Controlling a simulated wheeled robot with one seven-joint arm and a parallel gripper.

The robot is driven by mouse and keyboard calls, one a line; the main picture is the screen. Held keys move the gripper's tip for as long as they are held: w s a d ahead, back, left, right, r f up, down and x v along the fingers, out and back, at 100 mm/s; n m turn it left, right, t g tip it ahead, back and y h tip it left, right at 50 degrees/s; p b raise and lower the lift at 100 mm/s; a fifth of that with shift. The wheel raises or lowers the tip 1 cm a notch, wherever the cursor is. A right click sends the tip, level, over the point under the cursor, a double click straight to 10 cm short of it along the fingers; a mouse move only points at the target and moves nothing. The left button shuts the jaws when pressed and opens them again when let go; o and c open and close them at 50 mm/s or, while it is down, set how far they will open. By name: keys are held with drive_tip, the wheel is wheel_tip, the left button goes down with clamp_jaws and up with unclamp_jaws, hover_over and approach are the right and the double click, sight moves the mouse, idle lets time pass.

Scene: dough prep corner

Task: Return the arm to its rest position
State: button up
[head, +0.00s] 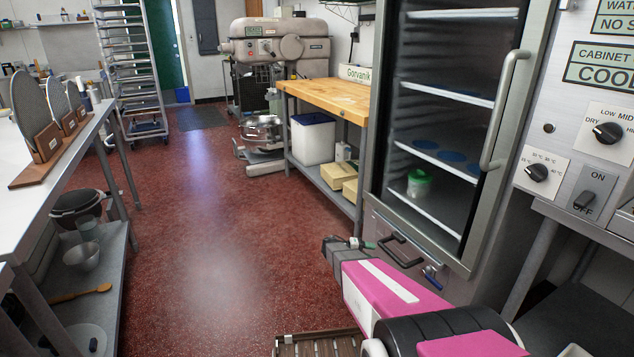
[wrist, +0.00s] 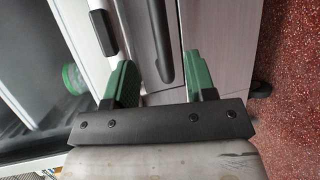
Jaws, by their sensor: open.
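My arm is pink and dark grey and reaches from the lower right of the head view toward the floor in front of the cabinet. My gripper (wrist: 160,82) has two green fingers, which stand apart in the wrist view with nothing between them. In the head view my gripper (head: 368,244) is small and partly hidden, low beside the cabinet's bottom panel. The tall glass-doored cabinet (head: 368,150) is closed. A dark handle (wrist: 163,40) on its lower panel lies beyond my fingers in the wrist view. I cannot tell whether they touch anything.
A green-lidded tub (head: 418,184) stands inside the cabinet. A wooden-topped bench (head: 325,97) stands beyond it, and a white table (head: 40,190) runs along the left. A slatted wooden item (head: 318,345) is at the bottom edge. The red floor (head: 220,220) between is clear.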

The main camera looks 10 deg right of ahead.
drive_tip(key=s+a+r+y, duration=0.7)
drive_tip(key=s+a, duration=0.1)
drive_tip(key=s, duration=0.3)
drive_tip(key=s+a+r+t+y, duration=0.1)
drive_tip(key=s+a+r+y, duration=0.6)
drive_tip(key=s, duration=0.4)
drive_tip(key=shift+a+r+y, duration=0.35)
drive_tip(key=shift+a+y, duration=0.2)
drive_tip(key=shift+y, duration=0.25)
